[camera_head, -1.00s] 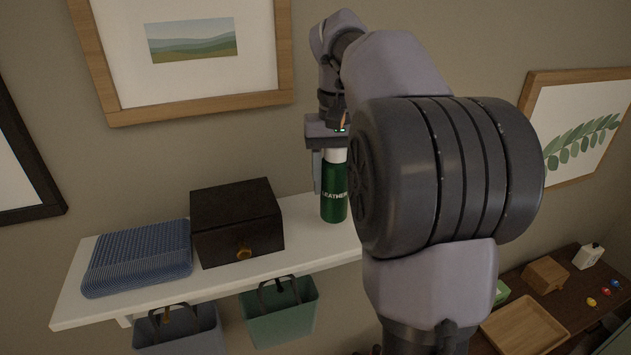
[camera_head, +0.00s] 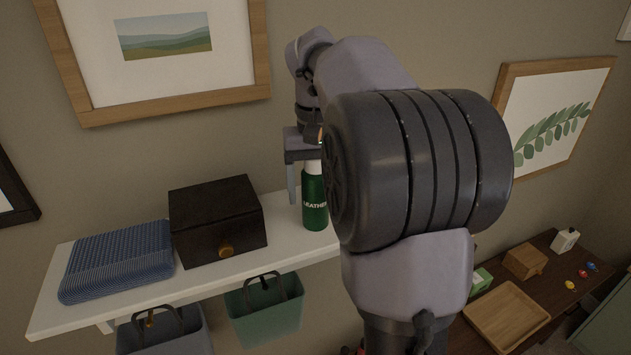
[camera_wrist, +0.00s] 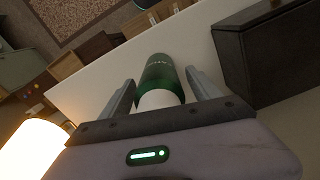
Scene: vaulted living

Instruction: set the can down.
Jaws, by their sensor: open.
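My gripper (camera_head: 303,178) is above and around the can's upper part. In the wrist view the two fingers (camera_wrist: 160,88) are spread, one on each side of the can, with a gap beside it. The right finger is hidden behind my arm in the head view.
The black box (camera_head: 215,215) with a gold knob stands close left of the can. A blue woven block (camera_head: 118,262) lies farther left. Green (camera_head: 265,308) and grey (camera_head: 165,335) bins hang below the shelf. A wooden tray (camera_head: 507,315) sits on a dark table at lower right.

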